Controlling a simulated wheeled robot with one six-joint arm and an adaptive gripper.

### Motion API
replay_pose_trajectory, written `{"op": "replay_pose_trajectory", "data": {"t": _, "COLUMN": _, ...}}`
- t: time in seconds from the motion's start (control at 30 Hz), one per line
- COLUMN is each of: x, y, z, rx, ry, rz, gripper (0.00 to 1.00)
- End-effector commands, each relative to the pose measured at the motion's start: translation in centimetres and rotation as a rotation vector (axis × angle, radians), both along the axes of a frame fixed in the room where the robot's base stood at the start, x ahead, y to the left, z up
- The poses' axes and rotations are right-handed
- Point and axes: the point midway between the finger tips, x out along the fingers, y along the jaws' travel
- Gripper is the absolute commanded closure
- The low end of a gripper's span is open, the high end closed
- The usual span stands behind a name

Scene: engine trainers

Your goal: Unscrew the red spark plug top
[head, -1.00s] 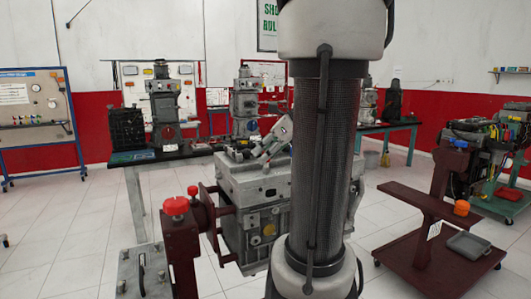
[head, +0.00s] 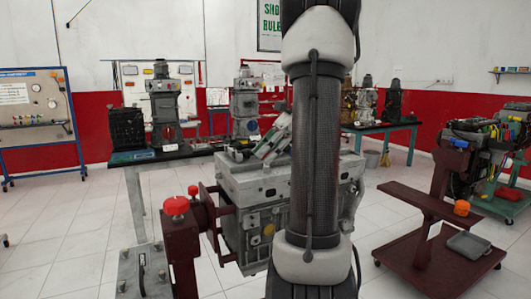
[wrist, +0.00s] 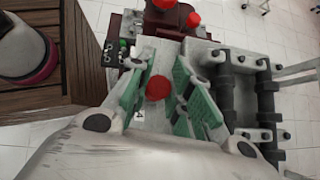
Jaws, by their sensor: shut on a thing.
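The red spark plug top (wrist: 158,88) is a round red knob in the wrist view, seen from above between my green-padded fingers. My gripper (wrist: 160,86) is shut on it, with one finger on each side. In the head view, my gripper (head: 272,142) is over the top of the grey engine block (head: 255,190), partly behind my arm. The spark plug top cannot be made out in the head view. What lies below it is hidden by my fingers.
A maroon stand (head: 181,250) with red knobs (head: 176,206) is beside the engine. The knobs also show at the top of the wrist view (wrist: 193,19). Dark shafts (wrist: 267,100) lie right of my gripper. A maroon trolley (head: 440,250) stands at right; floor between is open.

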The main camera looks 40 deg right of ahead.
Motion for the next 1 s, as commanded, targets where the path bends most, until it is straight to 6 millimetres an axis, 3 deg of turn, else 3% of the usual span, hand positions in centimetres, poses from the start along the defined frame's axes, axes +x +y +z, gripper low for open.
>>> {"op": "replay_pose_trajectory", "data": {"t": 0.5, "x": -0.01, "y": 0.04, "z": -0.02, "rx": 0.0, "ry": 0.001, "rz": 0.444, "gripper": 1.0}}
{"op": "replay_pose_trajectory", "data": {"t": 1.0, "x": -0.11, "y": 0.02, "z": 0.01, "rx": -0.001, "ry": -0.001, "rz": 0.619, "gripper": 1.0}}
